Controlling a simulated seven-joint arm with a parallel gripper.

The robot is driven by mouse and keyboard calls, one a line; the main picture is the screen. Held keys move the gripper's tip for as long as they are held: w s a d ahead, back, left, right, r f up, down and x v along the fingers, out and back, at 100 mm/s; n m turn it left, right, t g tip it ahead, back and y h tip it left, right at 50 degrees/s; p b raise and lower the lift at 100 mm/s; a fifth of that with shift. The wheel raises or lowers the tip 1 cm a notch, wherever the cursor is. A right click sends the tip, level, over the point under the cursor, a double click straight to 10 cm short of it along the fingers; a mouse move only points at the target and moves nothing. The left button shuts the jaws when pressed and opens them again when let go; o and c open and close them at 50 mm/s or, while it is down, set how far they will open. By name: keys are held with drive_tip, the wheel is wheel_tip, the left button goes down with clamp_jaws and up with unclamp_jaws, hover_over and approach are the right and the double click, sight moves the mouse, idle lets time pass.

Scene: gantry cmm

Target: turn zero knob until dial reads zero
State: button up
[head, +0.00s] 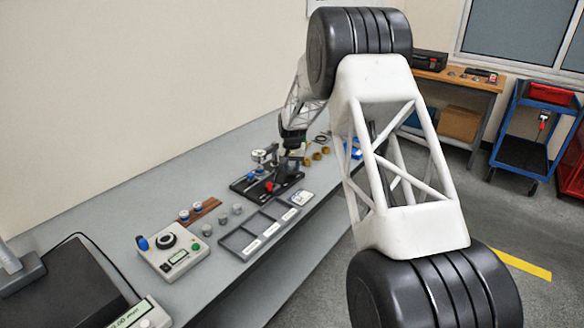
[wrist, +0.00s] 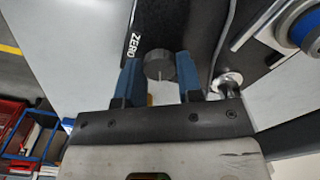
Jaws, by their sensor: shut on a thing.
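The zero knob (wrist: 160,66) is a dark, round, ribbed knob with a pale line. It sits between the two blue fingers of my gripper (wrist: 157,72) in the wrist view, and my gripper is shut on it. A white ZERO label (wrist: 133,46) lies just left of the knob on the black base. In the head view my gripper (head: 292,143) is small and dark above the far part of the black fixture (head: 246,188). A round gauge (head: 259,155) stands on that fixture, but its reading is too small to tell. The knob cannot be made out in the head view.
Around the fixture on the grey bench (head: 125,200) are a grey sectioned tray (head: 238,239), a control box (head: 174,256) and several brass rings (head: 317,156). In the wrist view, a metal post (wrist: 228,82) and a blue-rimmed round part (wrist: 302,25) are close on the right.

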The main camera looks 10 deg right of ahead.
sight(292, 169)
drive_tip(key=shift+m, duration=1.2)
drive_tip(key=o, duration=0.9)
drive_tip(key=shift+r, duration=0.1)
drive_tip(key=shift+r, duration=3.8)
